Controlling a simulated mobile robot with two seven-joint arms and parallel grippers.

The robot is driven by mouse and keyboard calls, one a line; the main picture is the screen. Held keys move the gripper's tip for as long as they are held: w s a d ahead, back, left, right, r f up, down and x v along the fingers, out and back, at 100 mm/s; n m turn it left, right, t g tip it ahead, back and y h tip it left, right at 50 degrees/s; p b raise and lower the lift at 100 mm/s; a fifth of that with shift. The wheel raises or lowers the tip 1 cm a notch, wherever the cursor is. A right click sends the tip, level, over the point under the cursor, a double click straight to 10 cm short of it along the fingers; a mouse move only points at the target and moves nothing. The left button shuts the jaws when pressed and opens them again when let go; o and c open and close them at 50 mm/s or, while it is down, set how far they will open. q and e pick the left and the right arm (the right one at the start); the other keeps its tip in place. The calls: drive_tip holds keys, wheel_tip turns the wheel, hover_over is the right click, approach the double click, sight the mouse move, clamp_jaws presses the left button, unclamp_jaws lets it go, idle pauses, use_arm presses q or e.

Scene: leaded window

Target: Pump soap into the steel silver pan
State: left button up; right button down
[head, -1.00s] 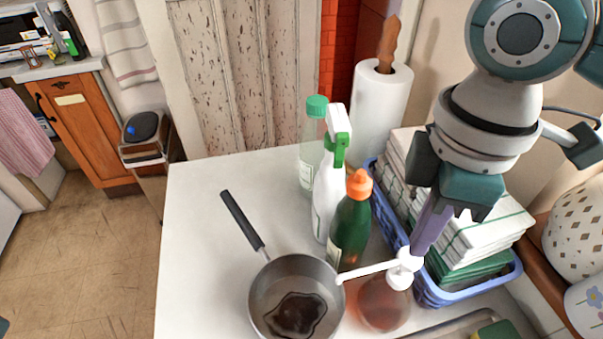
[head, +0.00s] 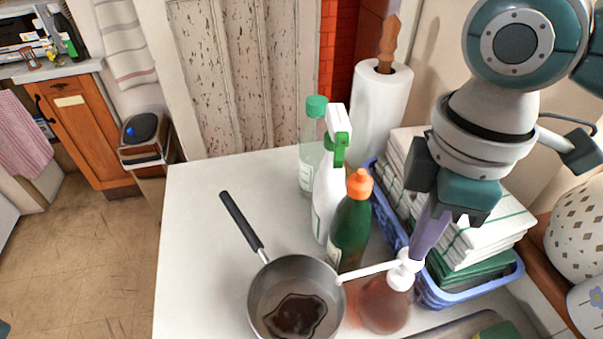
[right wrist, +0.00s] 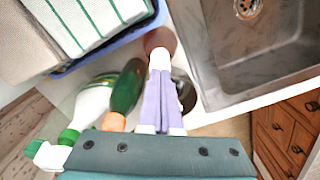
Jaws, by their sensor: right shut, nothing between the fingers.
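The steel pan (head: 262,292) stands on the white counter with its dark handle pointing to the back left. A dark brown pool (head: 296,315) lies in it. The soap dispenser (head: 385,306), an amber bottle with a white pump, stands right of the pan. Its long spout reaches left to the pan's rim. My right gripper (head: 411,252) is shut and empty, pointing down with its purple fingers at the top of the pump head, apparently touching it. In the right wrist view the shut fingers (right wrist: 160,65) cover most of the pump, and part of the pan shows behind them. My left gripper is out of view.
A green bottle with an orange cap (head: 350,232), a white spray bottle (head: 325,200) and a clear bottle (head: 308,160) stand behind the pan. A blue basket (head: 445,301) of towels is to the right. A sink (right wrist: 235,65) adjoins the counter. The counter's left is clear.

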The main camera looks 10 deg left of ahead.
drive_tip(key=shift+f+b, duration=0.65)
drive_tip(key=shift+f, duration=0.5)
drive_tip(key=shift+r, duration=0.15)
wheel_tip(320, 180, up, 3)
drive_tip(key=p, duration=0.3)
drive_tip(key=shift+f, duration=0.2)
drive_tip(key=shift+r, duration=0.1)
drive_tip(key=shift+r+p, duration=0.4)
drive_tip(key=shift+p, duration=0.15)
wheel_tip(320, 180, up, 5)
drive_tip(key=p, duration=0.5)
drive_tip(key=shift+p, duration=0.4)
